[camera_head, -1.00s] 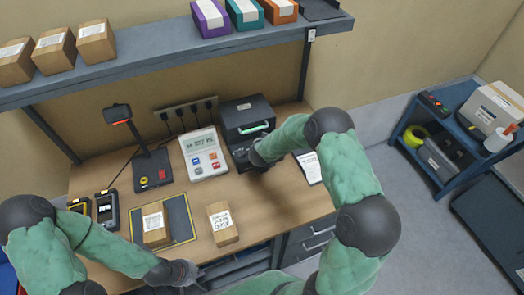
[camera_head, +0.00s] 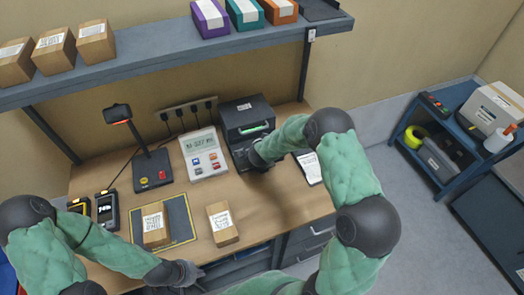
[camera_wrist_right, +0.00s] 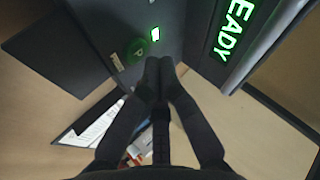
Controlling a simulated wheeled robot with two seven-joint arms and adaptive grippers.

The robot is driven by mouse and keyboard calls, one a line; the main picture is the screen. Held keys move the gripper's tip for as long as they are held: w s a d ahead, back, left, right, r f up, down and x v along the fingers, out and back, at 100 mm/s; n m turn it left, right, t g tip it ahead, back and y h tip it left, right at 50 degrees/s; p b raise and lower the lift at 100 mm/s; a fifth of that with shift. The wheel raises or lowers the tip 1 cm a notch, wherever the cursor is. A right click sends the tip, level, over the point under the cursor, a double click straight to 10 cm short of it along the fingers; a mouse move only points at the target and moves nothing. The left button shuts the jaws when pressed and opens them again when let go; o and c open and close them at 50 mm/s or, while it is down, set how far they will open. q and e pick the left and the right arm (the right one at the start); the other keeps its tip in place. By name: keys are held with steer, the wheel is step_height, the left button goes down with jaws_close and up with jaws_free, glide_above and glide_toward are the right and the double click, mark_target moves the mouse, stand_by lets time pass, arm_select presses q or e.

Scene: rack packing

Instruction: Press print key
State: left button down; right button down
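The dark label printer (camera_head: 248,112) stands at the back of the bench. It also shows in the right wrist view (camera_wrist_right: 200,35), with a lit green "READY" display (camera_wrist_right: 234,30). A round key marked P with a faint green glow, the print key (camera_wrist_right: 139,50), lies just ahead and left of my right fingertips. My right gripper (camera_wrist_right: 160,64) is shut and empty, its fingertips together close to the key; I cannot tell whether they touch. In the head view the right gripper is mostly hidden by its own arm. My left gripper (camera_head: 190,272) is at the bench's front edge; its fingers are unclear.
A scale terminal (camera_head: 204,153) with coloured keys stands left of the printer, then a scanner stand (camera_head: 152,170). One carton (camera_head: 155,225) lies on a dark mat (camera_head: 181,217), another carton (camera_head: 222,224) beside it. A paper sheet (camera_head: 308,167) lies right of the printer.

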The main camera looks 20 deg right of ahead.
steer(key=shift+f, duration=0.15)
steer(key=shift+f, duration=0.25)
steer(key=shift+f+b, duration=0.35)
steer(key=shift+b, duration=0.15)
stand_by(0.4)
steer(key=shift+r, duration=0.1)
stand_by(0.3)
steer(key=shift+r+p, duration=0.7)
steer(key=shift+r+p, duration=2.2)
steer(key=shift+r, duration=0.3)
steer(key=shift+f, duration=0.1)
